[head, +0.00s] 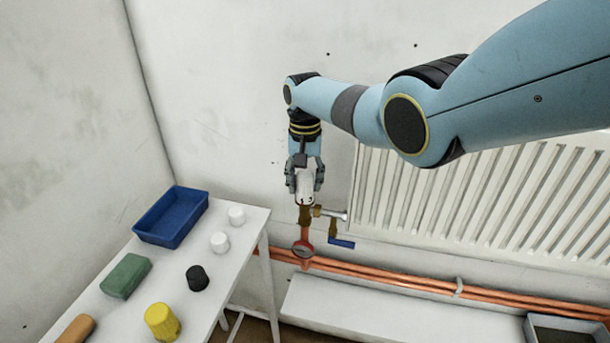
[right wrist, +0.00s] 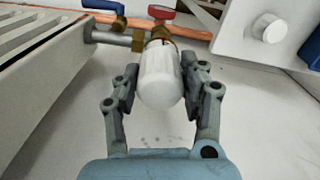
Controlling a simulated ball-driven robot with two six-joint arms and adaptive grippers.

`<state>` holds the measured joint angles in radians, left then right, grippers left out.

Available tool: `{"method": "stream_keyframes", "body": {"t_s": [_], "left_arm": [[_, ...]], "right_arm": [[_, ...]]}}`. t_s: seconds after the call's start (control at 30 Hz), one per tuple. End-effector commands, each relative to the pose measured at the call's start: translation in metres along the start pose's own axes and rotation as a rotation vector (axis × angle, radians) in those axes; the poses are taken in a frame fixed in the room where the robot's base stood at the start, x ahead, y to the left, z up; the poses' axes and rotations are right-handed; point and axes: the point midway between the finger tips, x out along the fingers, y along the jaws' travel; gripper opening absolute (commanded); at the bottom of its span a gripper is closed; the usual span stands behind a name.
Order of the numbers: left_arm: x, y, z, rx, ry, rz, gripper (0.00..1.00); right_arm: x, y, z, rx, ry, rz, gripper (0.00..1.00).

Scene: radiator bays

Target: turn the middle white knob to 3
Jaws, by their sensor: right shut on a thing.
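The white knob (head: 306,190) sits on a brass valve (head: 304,213) at the left end of the radiator. My right gripper (head: 305,178) comes down from above and is shut on the knob. In the right wrist view the knob (right wrist: 161,82) is a smooth white cylinder with a rounded end, between the two grey fingers. No number or mark can be read on it in either view. The fingers hide part of its sides. My left gripper is not in view.
The white radiator (head: 480,205) is to the right. A white table (head: 215,277) at left holds a blue tray (head: 172,216), a green block and several loose caps.

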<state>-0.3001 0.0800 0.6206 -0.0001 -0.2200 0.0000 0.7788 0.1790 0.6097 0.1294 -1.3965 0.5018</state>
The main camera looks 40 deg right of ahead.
Motion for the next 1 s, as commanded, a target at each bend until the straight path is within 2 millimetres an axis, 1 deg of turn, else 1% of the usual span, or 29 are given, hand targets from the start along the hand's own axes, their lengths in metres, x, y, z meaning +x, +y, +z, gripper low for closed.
{"method": "stream_keyframes", "body": {"t_s": [0.03, 0.2, 0.6, 0.8, 1.0], "left_arm": [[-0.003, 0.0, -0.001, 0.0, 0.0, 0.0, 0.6], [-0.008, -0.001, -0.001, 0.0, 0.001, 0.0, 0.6], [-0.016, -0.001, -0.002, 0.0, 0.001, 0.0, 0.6], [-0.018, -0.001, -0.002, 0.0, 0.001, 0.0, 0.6], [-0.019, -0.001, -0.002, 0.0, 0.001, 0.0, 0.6]], "right_arm": [[-0.002, 0.0, 0.0, 0.041, 0.001, 0.0, 0.1], [-0.002, -0.001, -0.001, 0.203, 0.002, -0.001, 0.1], [-0.002, -0.001, -0.001, 0.562, 0.003, -0.002, 0.1], [-0.002, -0.001, -0.001, 0.694, 0.002, -0.002, 0.1], [-0.001, 0.0, -0.001, 0.779, 0.002, -0.002, 0.1]]}}
